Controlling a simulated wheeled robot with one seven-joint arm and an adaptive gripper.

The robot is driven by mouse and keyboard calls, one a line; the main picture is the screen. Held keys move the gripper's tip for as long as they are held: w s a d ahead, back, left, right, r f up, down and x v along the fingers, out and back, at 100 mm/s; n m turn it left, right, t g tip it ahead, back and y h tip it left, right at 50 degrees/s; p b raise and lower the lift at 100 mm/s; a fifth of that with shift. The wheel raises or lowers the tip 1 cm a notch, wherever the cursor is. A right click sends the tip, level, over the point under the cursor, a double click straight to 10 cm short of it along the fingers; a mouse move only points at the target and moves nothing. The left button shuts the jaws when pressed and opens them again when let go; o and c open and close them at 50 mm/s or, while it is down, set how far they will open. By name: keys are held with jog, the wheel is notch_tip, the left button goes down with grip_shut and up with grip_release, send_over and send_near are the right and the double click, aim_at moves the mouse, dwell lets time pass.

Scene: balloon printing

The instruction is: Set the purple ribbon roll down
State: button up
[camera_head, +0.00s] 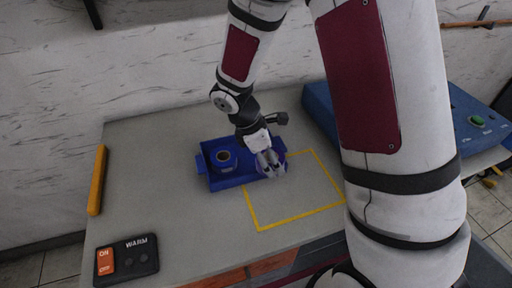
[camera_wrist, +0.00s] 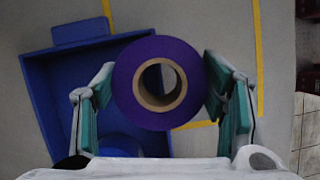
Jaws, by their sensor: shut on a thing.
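The purple ribbon roll (camera_wrist: 128,92) has a brown cardboard core and sits between the two fingers of my gripper (camera_wrist: 160,84) in the wrist view. My gripper is shut on it. In the head view my gripper (camera_head: 272,166) is at the right end of a blue tray (camera_head: 232,182), beside a yellow taped outline (camera_head: 250,207) on the table. The roll is mostly hidden by the fingers there. I cannot tell whether it touches the surface below. The tray also shows in the wrist view (camera_wrist: 48,85), left of and under the roll.
A dark blue roll (camera_head: 222,169) stands in the left part of the tray. The grey table (camera_head: 165,215) is clear inside the tape and at the front left. A WARM switch panel (camera_head: 127,258), a yellow bar (camera_head: 97,180) and a blue machine (camera_head: 318,103) are at the edges.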

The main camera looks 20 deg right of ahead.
jog(key=w, duration=0.8)
jog(key=shift+w+a+f, duration=0.2)
jog(key=shift+f, duration=1.95)
jog(key=shift+f, duration=0.1)
jog(key=o, duration=1.3)
jog(key=v, duration=1.2)
jog(key=shift+s+r, duration=0.1)
jog(key=shift+r, duration=0.15)
